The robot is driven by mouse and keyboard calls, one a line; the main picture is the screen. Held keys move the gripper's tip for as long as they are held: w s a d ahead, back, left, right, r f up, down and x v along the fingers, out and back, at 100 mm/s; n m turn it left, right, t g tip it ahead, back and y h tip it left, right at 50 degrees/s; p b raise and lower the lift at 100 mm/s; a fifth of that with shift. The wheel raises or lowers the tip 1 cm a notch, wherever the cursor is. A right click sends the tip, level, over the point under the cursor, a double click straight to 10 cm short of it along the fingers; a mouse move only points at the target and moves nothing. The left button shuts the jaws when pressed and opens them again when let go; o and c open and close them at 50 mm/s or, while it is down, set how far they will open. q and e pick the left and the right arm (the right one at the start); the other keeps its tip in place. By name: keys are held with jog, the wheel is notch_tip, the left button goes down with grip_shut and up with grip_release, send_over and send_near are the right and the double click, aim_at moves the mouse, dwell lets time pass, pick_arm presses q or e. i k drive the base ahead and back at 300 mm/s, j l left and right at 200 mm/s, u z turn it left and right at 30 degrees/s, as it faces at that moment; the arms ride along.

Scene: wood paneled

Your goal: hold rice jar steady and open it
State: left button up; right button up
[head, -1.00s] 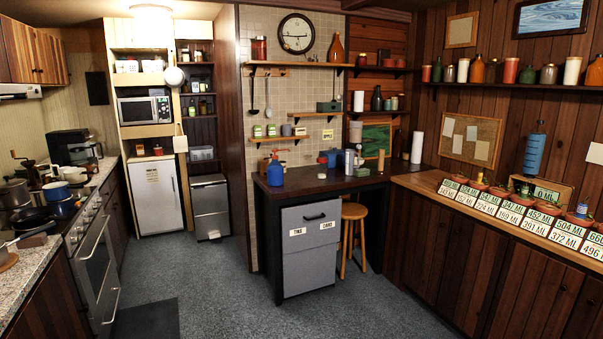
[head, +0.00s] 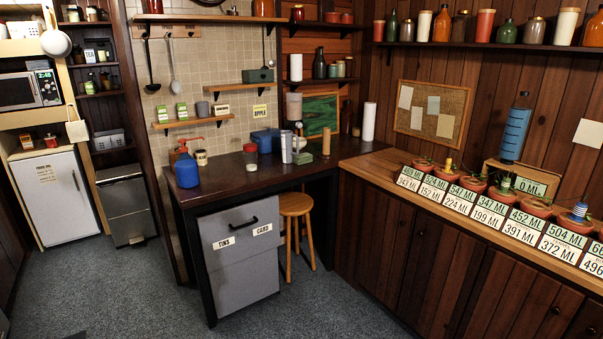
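No jar has a label I can read as rice, so I cannot tell which is the rice jar. A small pale jar with a reddish lid (head: 250,158) stands upright on the dark worktop (head: 235,185). A smaller dark-lidded jar (head: 201,157) stands left of it near the wall. Neither of my grippers is in view.
A blue pump bottle (head: 187,168) and a grey-white cylinder (head: 286,147) share the worktop. A grey drawer unit (head: 240,255) and a wooden stool (head: 296,207) stand below. Numbered potted plants line the right counter (head: 385,165). Floor (head: 330,305) in front is clear.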

aim_at(251, 160)
jog(key=i+j+u, duration=0.1)
jog(key=i+u, duration=0.15)
jog(key=i, duration=1.1)
jog(key=i+l+u, duration=0.25)
jog(key=i, duration=1.05)
jog(key=j, duration=0.1)
